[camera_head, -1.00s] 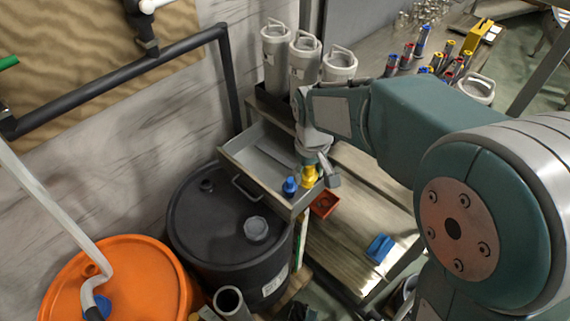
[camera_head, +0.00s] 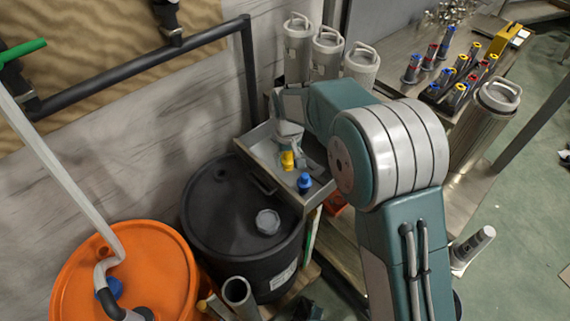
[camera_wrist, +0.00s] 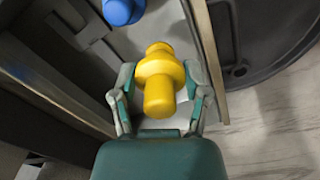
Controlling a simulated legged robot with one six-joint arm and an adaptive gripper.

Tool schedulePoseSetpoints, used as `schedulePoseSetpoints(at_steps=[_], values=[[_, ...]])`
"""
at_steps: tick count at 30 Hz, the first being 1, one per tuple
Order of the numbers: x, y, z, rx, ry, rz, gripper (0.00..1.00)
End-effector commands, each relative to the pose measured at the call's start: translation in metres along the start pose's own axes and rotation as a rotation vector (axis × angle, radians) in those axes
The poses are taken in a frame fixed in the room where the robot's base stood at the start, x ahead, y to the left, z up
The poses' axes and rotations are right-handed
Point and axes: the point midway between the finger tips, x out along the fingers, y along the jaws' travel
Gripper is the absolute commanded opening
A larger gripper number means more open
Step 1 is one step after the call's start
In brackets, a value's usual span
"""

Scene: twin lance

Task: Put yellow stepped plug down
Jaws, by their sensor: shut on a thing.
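The yellow stepped plug (camera_head: 287,160) is at the open metal drawer (camera_head: 262,150), toward its left part. In the wrist view the yellow plug (camera_wrist: 159,80) sits between the two fingers of my gripper (camera_wrist: 158,97), which is shut on it. In the head view my gripper (camera_head: 291,150) is low over the drawer, and the arm partly hides it. A blue plug (camera_head: 304,182) stands near the drawer's front right corner, apart from the yellow one. The blue plug also shows at the top of the wrist view (camera_wrist: 122,10). I cannot tell whether the yellow plug touches the drawer floor.
A black drum (camera_head: 235,215) stands just in front of the drawer, and an orange drum (camera_head: 135,275) is at lower left. Grey handled canisters (camera_head: 327,55) stand behind the drawer. A bench (camera_head: 400,95) with several coloured cylinders is at the back right.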

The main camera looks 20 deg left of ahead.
Motion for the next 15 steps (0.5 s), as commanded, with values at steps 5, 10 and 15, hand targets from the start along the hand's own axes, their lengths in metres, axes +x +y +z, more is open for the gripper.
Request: schedulePoseSetpoints(at_steps=[5,10,15], values=[[0.024,0.002,-0.020,0.000,0.000,0.000,0.28],[0.033,0.002,-0.028,0.000,0.001,0.000,0.28],[0.055,0.002,-0.030,0.000,-0.001,-0.001,0.28]])
